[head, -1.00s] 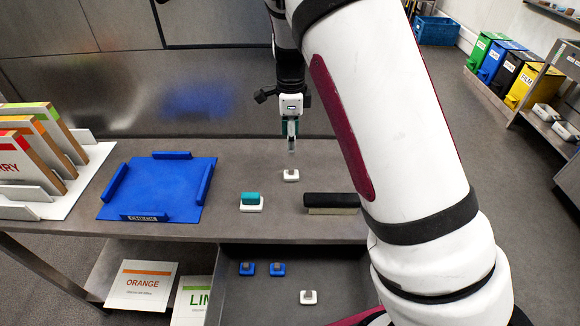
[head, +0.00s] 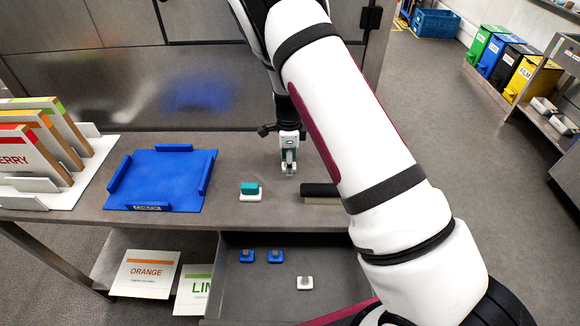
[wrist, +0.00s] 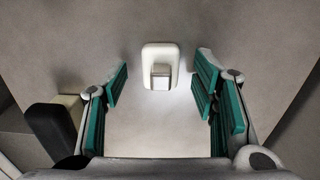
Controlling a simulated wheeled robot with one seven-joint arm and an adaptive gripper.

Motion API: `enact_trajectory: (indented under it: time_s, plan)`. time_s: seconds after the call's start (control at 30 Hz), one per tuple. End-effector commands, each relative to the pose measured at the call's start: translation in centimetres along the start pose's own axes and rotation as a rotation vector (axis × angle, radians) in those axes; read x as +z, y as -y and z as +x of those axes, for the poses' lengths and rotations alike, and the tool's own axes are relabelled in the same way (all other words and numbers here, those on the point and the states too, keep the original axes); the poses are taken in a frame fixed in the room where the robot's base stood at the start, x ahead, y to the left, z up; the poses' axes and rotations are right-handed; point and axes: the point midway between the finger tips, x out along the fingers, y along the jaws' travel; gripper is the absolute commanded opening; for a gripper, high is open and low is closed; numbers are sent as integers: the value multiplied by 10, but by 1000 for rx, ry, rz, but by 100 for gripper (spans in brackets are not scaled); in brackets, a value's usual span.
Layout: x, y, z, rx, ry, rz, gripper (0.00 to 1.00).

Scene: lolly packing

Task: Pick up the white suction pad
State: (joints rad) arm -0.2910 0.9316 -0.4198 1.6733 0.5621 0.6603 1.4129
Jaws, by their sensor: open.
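A white suction pad with a grey block on top (wrist: 160,68) lies on the grey table. In the wrist view it sits centred between the fingertips, slightly beyond them. In the head view my gripper (head: 290,170) hides this pad. My gripper also shows in the wrist view (wrist: 162,78), with its teal fingers spread apart and nothing held. A similar white pad (head: 305,283) lies in the grey bin below the table top.
A teal-topped white block (head: 250,192) stands left of my gripper. A black-topped bar (head: 320,192) lies close on the right, and its dark end shows in the wrist view (wrist: 50,128). A blue tray (head: 160,180) is further left.

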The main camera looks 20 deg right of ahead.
Motion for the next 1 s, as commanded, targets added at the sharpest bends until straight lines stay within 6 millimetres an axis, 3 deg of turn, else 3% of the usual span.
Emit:
enact_trajectory:
  time_s: [0.37, 0.57, 0.6, 1.0]
  plan:
    - [0, 1, 10, -1, 1, 0, 53]
    - [0, 0, 10, -1, 0, 0, 8]
    - [0, 0, 10, -1, 0, 0, 6]
    - [1, 2, 2, -3, 1, -1, 6]
